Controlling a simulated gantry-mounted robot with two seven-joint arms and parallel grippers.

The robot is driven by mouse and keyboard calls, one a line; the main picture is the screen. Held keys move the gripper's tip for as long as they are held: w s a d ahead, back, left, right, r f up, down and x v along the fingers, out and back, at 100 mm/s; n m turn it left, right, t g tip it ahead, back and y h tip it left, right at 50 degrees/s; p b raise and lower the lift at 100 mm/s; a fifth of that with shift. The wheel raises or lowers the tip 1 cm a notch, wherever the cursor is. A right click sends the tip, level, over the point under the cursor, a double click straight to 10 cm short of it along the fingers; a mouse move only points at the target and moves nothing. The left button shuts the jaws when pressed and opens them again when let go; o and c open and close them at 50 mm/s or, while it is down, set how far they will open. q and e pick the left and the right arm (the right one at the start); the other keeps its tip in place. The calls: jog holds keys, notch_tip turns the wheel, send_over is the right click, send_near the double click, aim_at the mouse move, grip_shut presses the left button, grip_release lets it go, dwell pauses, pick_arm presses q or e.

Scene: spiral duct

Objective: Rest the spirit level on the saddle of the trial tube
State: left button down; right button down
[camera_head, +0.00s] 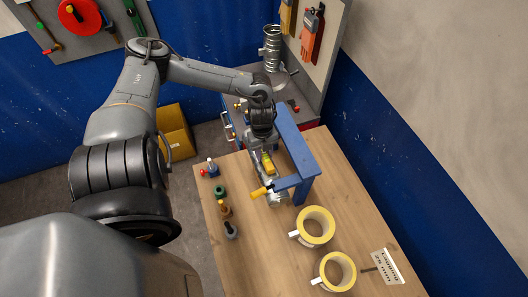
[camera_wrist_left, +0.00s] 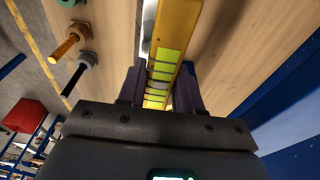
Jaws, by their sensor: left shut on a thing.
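My left gripper (camera_head: 264,146) reaches down over the table. In the left wrist view its two dark fingers (camera_wrist_left: 160,88) are shut on the yellow spirit level (camera_wrist_left: 173,30), which has bright green-yellow panels. I cannot tell whether the level touches the tube, and the saddle is not clear. My right gripper is not in view.

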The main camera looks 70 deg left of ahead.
pick_arm(q)
jog(key=shift+f+b, duration=0.4)
jog(key=shift+f, duration=0.15)
dwell(0.4)
jog(key=c, duration=0.7)
grip_release()
